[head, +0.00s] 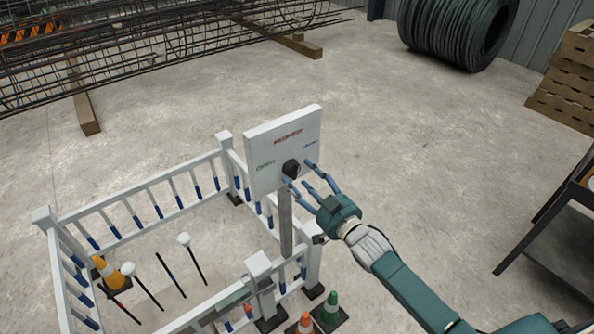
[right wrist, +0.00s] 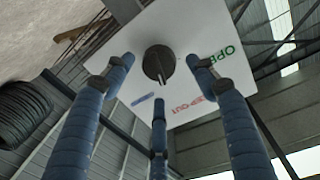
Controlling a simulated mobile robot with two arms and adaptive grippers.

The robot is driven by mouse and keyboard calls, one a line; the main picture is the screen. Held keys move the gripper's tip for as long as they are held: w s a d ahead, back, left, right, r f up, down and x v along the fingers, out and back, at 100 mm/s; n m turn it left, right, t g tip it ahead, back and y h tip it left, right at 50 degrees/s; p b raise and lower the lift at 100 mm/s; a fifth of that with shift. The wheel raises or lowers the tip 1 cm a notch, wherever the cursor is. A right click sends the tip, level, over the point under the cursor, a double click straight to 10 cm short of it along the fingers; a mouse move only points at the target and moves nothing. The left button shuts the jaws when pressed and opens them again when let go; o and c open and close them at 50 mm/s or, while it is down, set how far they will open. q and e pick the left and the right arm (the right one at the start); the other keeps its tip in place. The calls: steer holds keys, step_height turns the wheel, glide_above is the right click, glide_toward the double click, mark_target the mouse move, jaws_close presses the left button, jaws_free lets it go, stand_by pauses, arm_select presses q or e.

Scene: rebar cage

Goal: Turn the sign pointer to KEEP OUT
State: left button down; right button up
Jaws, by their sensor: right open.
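A white sign board (head: 283,150) stands on a grey post at the railing corner. It has red lettering (head: 288,136) at the top, green lettering (head: 265,165) at left and blue lettering (head: 310,145) at right. A round black knob, the pointer (head: 291,167), sits near its lower middle. My left gripper is not in view.
White railings (head: 140,208) with blue bands fence a small area below the sign. Orange and green cones (head: 330,308) stand at its near corner. A dark metal table (head: 560,225) is at right. A wire coil (head: 455,25) and rebar cage (head: 130,50) lie behind. Floor between is clear.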

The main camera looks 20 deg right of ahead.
mark_target(293, 170)
steer(key=shift+x, duration=1.35)
steer(key=c, duration=1.1)
steer(key=shift+a+n+b, duration=0.1)
steer(key=shift+n+b, duration=0.25)
steer(key=shift+n, duration=0.85)
steer(key=shift+r+n, duration=0.2)
steer(key=shift+n, duration=0.4)
